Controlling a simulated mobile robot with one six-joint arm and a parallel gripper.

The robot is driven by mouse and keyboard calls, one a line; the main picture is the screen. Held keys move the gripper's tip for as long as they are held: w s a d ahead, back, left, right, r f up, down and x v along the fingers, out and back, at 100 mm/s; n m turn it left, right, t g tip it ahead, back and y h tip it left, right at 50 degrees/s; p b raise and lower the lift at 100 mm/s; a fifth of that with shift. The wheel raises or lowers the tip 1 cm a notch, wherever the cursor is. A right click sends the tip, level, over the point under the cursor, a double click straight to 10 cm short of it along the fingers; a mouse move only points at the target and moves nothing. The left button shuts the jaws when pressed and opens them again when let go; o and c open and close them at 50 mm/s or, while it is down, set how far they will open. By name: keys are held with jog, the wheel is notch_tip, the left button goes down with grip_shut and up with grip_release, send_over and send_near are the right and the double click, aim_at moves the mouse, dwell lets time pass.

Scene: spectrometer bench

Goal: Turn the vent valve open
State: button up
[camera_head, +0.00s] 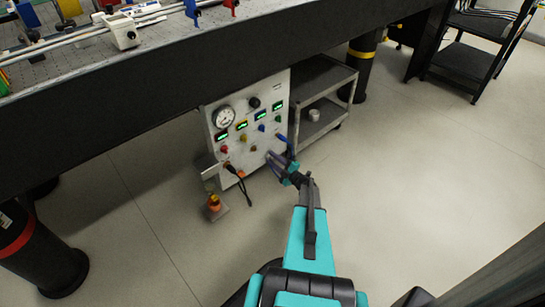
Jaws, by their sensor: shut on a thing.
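A pale grey control panel box (214,112) stands under the bench, with a round gauge, several green displays and small coloured knobs on its front. My gripper (272,158) is at the lower right of this front, reaching in from the lower right. Its jaws are shut on a small part there, apparently the vent valve. The jaws hide most of that part, so its handle angle cannot be told.
The dark bench edge (150,113) overhangs the panel. A grey shelf cart (322,78) stands close on the panel's right. A dark cable (243,188) hangs at its front, near a small orange-topped object (214,203) on the floor. Open floor lies to the right.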

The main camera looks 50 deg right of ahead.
jog(key=shift+m+p, duration=0.7)
jog(key=shift+m, duration=0.3)
jog(key=o, duration=1.1)
jog(key=shift+c, duration=0.2)
jog(key=shift+s, duration=0.1)
jog(key=s+a+p, duration=0.1)
jog(key=s+p, duration=0.1)
jog(key=s, duration=1.1)
jog(key=shift+s, duration=0.3)
